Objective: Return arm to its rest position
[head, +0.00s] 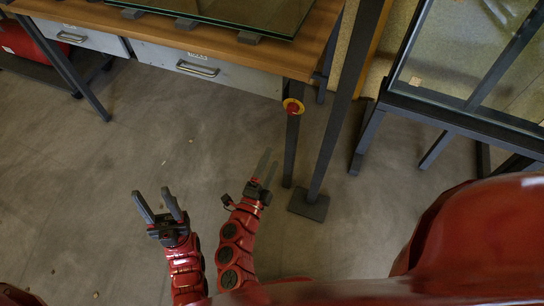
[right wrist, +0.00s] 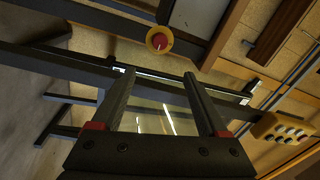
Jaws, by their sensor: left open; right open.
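My left gripper (head: 152,193) is in the lower middle of the head view, over the bare floor. Its two dark fingers are spread apart with nothing between them. My right gripper (head: 269,159) is to the right of it, in front of the table's right leg. In the right wrist view my right gripper (right wrist: 159,75) shows two long dark fingers, apart and parallel, with no object between them. Both red arms reach up from the bottom of the head view.
A wooden table (head: 190,42) with grey drawers (head: 205,68) carries a glass pane (head: 255,14). A red emergency button (head: 293,106) sits by its right leg. A dark post (head: 332,130) on a flat foot and a glass frame stand (head: 455,110) are at right.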

